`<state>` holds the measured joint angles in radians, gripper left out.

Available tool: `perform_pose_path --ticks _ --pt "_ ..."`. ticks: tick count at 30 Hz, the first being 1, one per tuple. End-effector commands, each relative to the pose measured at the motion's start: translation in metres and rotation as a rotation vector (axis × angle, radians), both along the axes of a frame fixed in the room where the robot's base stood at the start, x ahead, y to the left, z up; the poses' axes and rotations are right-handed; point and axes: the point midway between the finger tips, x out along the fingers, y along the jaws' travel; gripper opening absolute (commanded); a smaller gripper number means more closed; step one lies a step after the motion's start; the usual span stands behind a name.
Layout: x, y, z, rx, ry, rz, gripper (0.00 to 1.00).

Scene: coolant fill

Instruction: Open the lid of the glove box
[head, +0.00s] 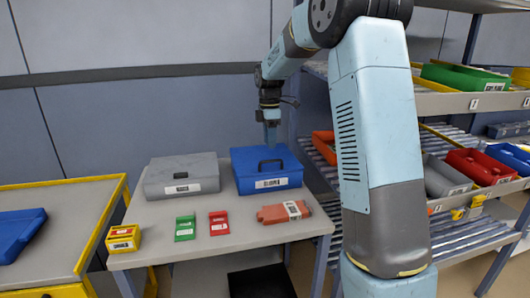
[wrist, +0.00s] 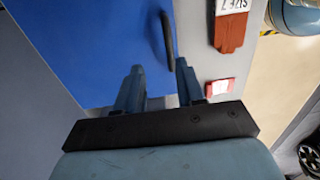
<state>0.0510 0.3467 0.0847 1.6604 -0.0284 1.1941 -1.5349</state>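A blue box (head: 285,172) with a black handle on its lid (head: 268,164) and a white label on its front stands at the back right of the table. Its lid is shut. A grey box (head: 173,176) with a label stands to its left, also shut. The labels are too small to read, so I cannot tell by name which is the glove box. My gripper (head: 270,136) points down over the back of the blue box. In the wrist view my gripper (wrist: 156,78) is open, with the blue lid (wrist: 100,40) below and the handle (wrist: 168,40) near the right finger; contact is unclear.
A rack with bins (head: 478,166) stands at right, a yellow-edged bench (head: 75,230) at left.

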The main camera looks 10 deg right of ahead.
Motion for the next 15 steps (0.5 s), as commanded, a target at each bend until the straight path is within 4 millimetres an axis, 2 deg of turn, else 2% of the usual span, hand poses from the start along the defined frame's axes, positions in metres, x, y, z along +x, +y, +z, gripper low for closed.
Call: perform_pose_path --ticks 6,15 --pt "-0.010 -0.005 -0.019 0.000 -0.090 -0.009 0.38" --pt "-0.015 -0.005 -0.035 -0.001 -0.163 -0.010 0.38"
